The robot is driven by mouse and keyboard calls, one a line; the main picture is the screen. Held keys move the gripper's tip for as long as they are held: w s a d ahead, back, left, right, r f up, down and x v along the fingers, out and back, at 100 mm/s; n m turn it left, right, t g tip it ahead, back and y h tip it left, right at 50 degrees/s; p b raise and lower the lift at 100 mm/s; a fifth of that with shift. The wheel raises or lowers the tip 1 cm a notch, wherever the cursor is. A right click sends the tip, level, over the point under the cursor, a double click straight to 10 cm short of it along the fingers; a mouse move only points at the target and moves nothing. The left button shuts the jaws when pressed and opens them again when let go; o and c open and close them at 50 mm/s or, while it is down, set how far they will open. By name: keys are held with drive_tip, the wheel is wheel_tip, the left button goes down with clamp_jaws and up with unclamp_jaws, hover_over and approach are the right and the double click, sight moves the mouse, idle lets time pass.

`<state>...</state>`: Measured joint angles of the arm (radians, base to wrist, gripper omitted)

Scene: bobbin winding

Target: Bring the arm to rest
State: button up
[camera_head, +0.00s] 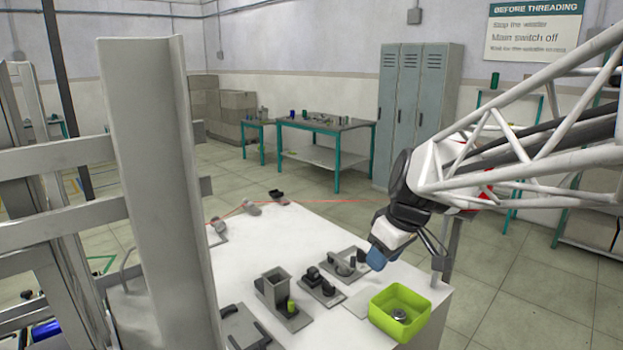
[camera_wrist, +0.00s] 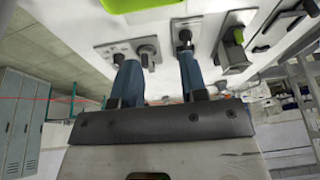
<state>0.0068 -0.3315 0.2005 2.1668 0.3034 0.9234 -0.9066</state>
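My gripper (camera_head: 376,258) hangs above the right part of the white worktable (camera_head: 322,226), its blue fingers over the area near the small fixtures. In the wrist view my gripper (camera_wrist: 157,64) shows two blue fingers with a clear gap between them and nothing held. The fingertips appear apart from the fixtures, though the exact height above the table cannot be told.
A lime-green bin (camera_head: 421,328) with a grey round part (camera_head: 400,315) inside stands at the right table corner. Several dark fixtures on plates, including a grey box-like one (camera_head: 272,285), stand left of it. A grey metal upright (camera_head: 160,170) blocks the left side.

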drive_tip(key=s+d+f+m+h, duration=0.1)
drive_tip(key=s+m, duration=0.3)
drive_tip(key=s, duration=0.6)
drive_tip(key=s+d+f+m+h, duration=0.2)
drive_tip(key=s+d+f+m, duration=0.1)
drive_tip(key=s, duration=0.8)
drive_tip(key=shift+s+d+m, duration=0.15)
drive_tip(key=shift+s+m, duration=0.05)
drive_tip(key=shift+m, duration=0.6)
